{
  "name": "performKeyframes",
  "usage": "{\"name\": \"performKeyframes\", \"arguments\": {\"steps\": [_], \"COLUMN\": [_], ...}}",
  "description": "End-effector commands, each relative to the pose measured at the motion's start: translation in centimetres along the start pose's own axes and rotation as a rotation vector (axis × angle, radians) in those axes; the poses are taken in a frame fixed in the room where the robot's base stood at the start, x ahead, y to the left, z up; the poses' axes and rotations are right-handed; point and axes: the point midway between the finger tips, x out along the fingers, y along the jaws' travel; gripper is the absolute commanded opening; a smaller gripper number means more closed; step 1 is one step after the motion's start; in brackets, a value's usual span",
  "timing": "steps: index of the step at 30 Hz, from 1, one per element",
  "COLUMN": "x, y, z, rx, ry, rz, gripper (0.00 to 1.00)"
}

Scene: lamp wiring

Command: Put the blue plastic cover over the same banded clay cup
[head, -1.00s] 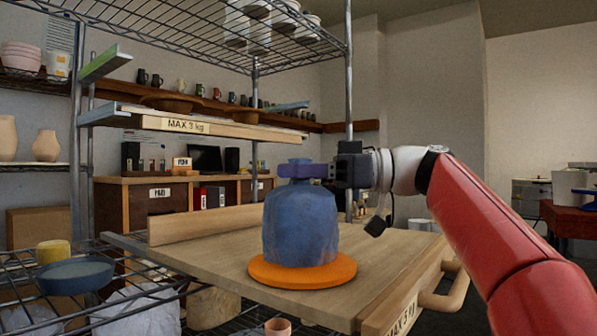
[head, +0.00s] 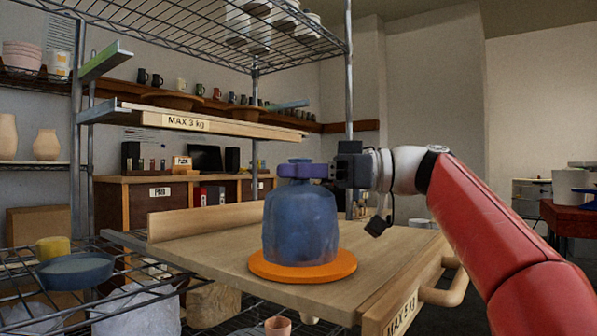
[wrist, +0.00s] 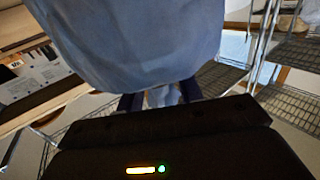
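The blue plastic cover (head: 300,222) stands upright, with its lower edge at the orange round disc (head: 345,268) on the wooden board. It has a narrow neck and a small top. My gripper (head: 302,171) reaches in from the right, with its purple fingers at the neck of the cover. In the wrist view the cover (wrist: 135,45) fills the upper middle, and the neck (wrist: 163,96) fills the space between my two fingers. No banded clay cup shows; anything under the cover is hidden.
The wooden board (head: 210,258) has a raised back edge and a front handle (head: 445,290). A wire shelf stands at left, with a blue dish (head: 75,271) and a yellow pot (head: 53,249). A small clay cup (head: 277,326) sits below the board. A plank marked MAX 3 kg (head: 230,126) hangs above.

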Motion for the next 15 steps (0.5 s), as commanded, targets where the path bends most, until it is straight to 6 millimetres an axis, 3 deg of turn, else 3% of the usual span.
{"name": "performKeyframes", "arguments": {"steps": [3,11,15], "x": [0.0,-0.1,-1.5], "y": [0.0,0.0,0.1], "z": [0.0,0.0,0.0], "rx": [0.0,0.0,0.0], "ry": [0.0,0.0,0.0], "rz": [0.0,0.001,0.004], "gripper": [0.49,0.49,0.49]}}
